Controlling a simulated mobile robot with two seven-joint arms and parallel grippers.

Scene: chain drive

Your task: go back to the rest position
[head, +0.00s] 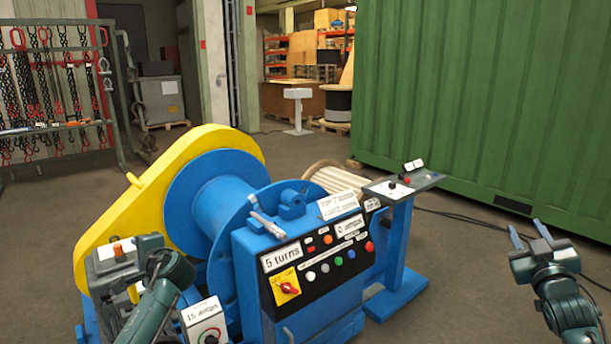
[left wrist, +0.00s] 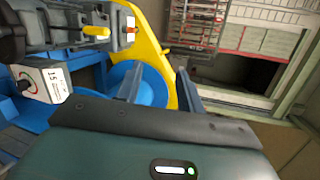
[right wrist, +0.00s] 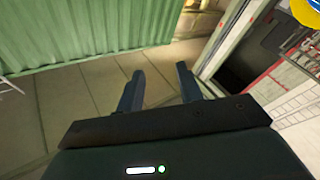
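My left arm (head: 165,285) reaches in low in the head view, in front of the winch's left side; its fingertips cannot be made out there. In the left wrist view my left gripper (left wrist: 159,88) has its two fingers apart with nothing between them; the winch's blue drum and yellow guard lie behind them. My right gripper (head: 528,232) is at the right of the head view, over bare floor, its two fingers apart and empty. In the right wrist view the right gripper (right wrist: 159,87) is also open, with floor and the green container behind it.
The blue winch (head: 250,245) with yellow guard (head: 110,208) and labelled control panel stands close in front. A grey box with an orange knob (head: 118,249) and a "15 amps" box (head: 203,322) are near my left arm. A blue pedestal (head: 397,245) stands between winch and right gripper.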

